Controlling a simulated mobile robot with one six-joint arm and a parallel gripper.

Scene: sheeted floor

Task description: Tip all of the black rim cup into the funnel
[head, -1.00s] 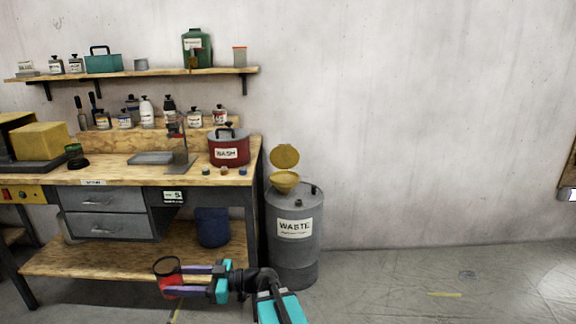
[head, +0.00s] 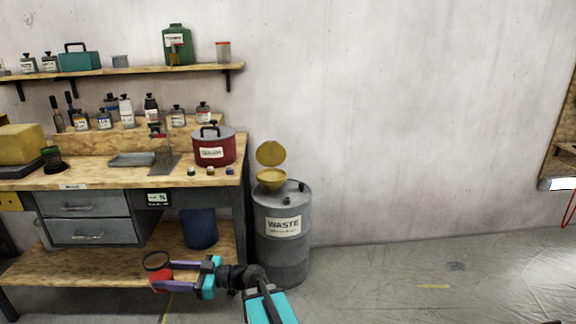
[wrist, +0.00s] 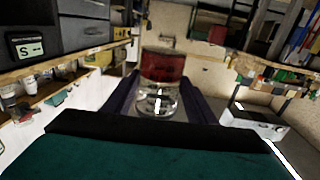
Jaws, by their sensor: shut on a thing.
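My gripper (head: 180,275) is shut on the black rim cup (head: 160,277), a clear cup with a dark rim and red contents. The cup also shows between the fingers in the wrist view (wrist: 160,85). In the head view it looks roughly upright, in front of the bench's lower shelf. The yellow funnel (head: 271,179) sits on top of the grey waste drum (head: 283,250), with its round lid raised behind it. The cup is apart from the funnel, to its left and lower in the head view.
The workbench (head: 130,178) stands left of the drum and holds a red pot (head: 214,148), a metal stand and several bottles. A blue bin (head: 199,228) sits on its lower shelf. The floor right of the drum is mostly clear.

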